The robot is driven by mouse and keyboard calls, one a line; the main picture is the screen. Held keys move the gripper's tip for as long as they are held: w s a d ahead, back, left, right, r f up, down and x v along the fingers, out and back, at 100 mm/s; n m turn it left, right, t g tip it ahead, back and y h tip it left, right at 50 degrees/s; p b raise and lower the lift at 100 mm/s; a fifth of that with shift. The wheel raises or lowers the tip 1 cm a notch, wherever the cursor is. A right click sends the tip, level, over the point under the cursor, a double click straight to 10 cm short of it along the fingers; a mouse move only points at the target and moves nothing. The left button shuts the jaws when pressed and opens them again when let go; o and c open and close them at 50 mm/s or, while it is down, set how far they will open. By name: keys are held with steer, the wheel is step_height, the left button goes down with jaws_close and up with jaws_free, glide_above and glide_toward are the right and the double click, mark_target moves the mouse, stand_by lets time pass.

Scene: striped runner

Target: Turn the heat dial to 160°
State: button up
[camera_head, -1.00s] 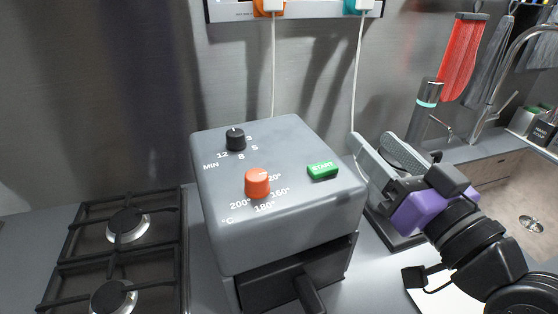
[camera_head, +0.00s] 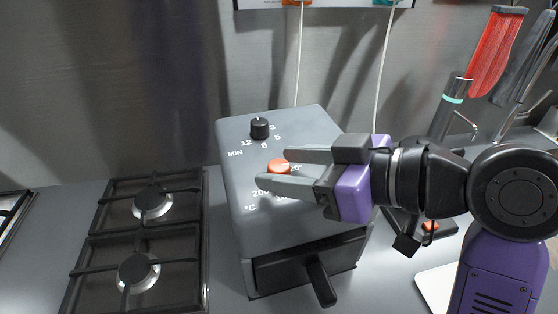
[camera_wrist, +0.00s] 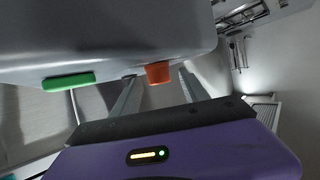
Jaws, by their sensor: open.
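The orange-red heat dial (camera_head: 279,166) sits on the sloped top of the grey air fryer (camera_head: 330,223). My gripper (camera_head: 262,170) is open, with its two fingers reaching in from the right on either side of the dial. I cannot tell whether they touch it. In the wrist view the dial (camera_wrist: 158,73) shows between the spread fingers (camera_wrist: 160,92). Part of the temperature scale is hidden behind my gripper, and the dial's pointer direction cannot be read. The green START button (camera_wrist: 69,82) shows in the wrist view but is hidden in the head view.
A black timer dial (camera_head: 260,128) stands just behind the heat dial. The fryer's drawer handle (camera_head: 321,284) sticks out in front. A gas hob (camera_head: 140,245) lies to the left. Two white cables (camera_head: 298,70) hang behind.

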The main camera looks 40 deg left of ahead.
steer(key=shift+x, duration=0.85)
jaws_close()
steer(key=shift+s+r+m+t+p, duration=0.1)
steer(key=shift+m+t+p, duration=0.7)
steer(key=shift+m+t, duration=0.95)
steer(key=shift+m+t+h+p, duration=0.35)
steer(key=shift+m+t, duration=0.4)
steer(key=shift+t, duration=0.4)
jaws_free()
steer(key=v, duration=0.7)
steer(key=shift+d+b, duration=0.35)
